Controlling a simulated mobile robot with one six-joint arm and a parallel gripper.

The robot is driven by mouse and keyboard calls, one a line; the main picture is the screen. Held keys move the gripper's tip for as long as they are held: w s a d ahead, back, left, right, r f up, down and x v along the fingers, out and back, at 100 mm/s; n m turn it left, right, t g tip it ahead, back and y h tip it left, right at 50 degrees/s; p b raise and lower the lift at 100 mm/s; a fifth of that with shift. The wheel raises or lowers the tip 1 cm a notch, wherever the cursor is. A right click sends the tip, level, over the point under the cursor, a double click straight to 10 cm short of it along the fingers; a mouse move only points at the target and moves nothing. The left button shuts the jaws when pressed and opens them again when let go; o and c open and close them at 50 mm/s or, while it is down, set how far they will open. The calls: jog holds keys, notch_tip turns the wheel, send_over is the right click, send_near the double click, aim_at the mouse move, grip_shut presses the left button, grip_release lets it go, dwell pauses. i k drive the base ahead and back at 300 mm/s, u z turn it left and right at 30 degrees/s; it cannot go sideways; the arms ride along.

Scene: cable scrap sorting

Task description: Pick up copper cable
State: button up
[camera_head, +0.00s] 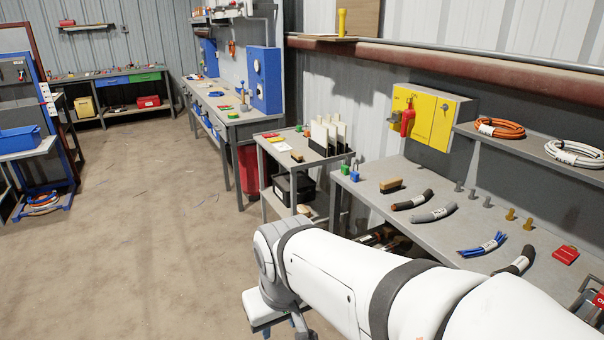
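Several short cable pieces with white labels lie on the grey workbench (455,225) at the right. They are a black cable (411,201), a grey cable (434,214), a blue wire bundle (482,245) and another black cable (519,262), partly hidden by my arm. An orange coil (497,128) and a white coil (574,153) lie on the wall shelf. The labels are too small to read, so I cannot tell which is copper cable. My white arm crosses the lower right. My gripper's fingers do not show.
A grey cart (304,152) stands left of the bench. The concrete floor (140,240) at left is open.

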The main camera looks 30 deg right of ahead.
aim_at(417, 201)
jog(key=i, duration=2.45)
jog(key=z, duration=3.45)
jog(key=i, duration=1)
